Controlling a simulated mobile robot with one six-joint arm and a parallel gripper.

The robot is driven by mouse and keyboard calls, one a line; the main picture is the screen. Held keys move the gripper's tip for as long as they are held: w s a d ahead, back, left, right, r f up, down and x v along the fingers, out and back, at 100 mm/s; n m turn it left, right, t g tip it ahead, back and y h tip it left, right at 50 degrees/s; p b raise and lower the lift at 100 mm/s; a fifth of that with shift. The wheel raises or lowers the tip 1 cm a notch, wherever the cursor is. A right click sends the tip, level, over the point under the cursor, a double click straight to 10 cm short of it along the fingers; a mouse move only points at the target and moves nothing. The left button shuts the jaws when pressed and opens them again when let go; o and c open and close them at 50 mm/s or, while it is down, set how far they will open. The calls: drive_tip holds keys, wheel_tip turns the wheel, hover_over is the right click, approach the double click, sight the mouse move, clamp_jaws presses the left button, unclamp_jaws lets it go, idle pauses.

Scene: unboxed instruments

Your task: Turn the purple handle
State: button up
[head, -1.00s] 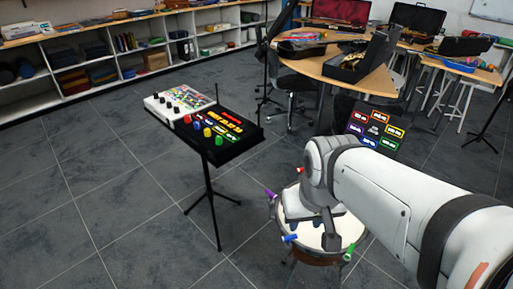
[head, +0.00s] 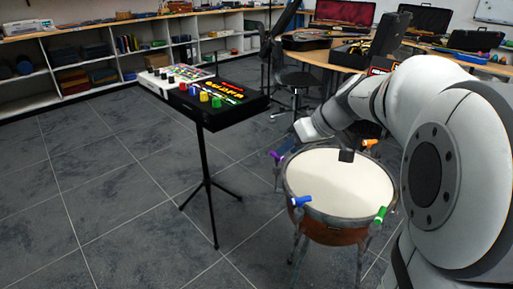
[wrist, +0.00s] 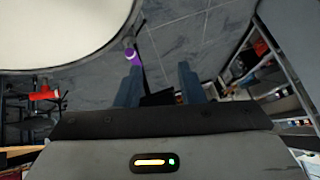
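The purple handle (head: 275,156) sticks out from the left rim of a round drum (head: 340,180) with a cream top. In the wrist view the purple handle (wrist: 130,53) shows just beyond the left fingertip, beside the drum's edge. My gripper (wrist: 160,68) is open, with two dark blue fingers spread apart and nothing seen between them but floor and a dark shape. In the head view my gripper (head: 287,146) is small and partly hidden, close to the purple handle at the drum's far left. I cannot tell whether it touches the handle.
Blue (head: 301,201), green (head: 380,214) and orange (head: 369,143) handles stick out around the drum's rim. A red handle (wrist: 43,93) shows in the wrist view. A stand with a black button box (head: 220,100) is to the left. Floor between is clear.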

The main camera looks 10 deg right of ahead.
drive_tip(key=n+t+y+b, duration=0.1)
drive_tip(key=b, duration=0.2)
approach(275, 156)
drive_tip(key=x, duration=0.3)
drive_tip(key=shift+w+d+f, duration=0.1)
drive_tip(key=shift+w+d, duration=0.05)
drive_tip(key=shift+d, duration=0.15)
drive_tip(key=b+x, duration=0.1)
drive_tip(key=x, duration=0.6)
drive_tip(key=shift+w+a+b, duration=0.1)
drive_tip(key=shift+a+b, duration=0.05)
drive_tip(key=shift+b, duration=0.2)
drive_tip(key=shift+c, duration=0.3)
clamp_jaws()
drive_tip(key=shift+a, duration=0.1)
drive_tip(key=shift+f, duration=0.1)
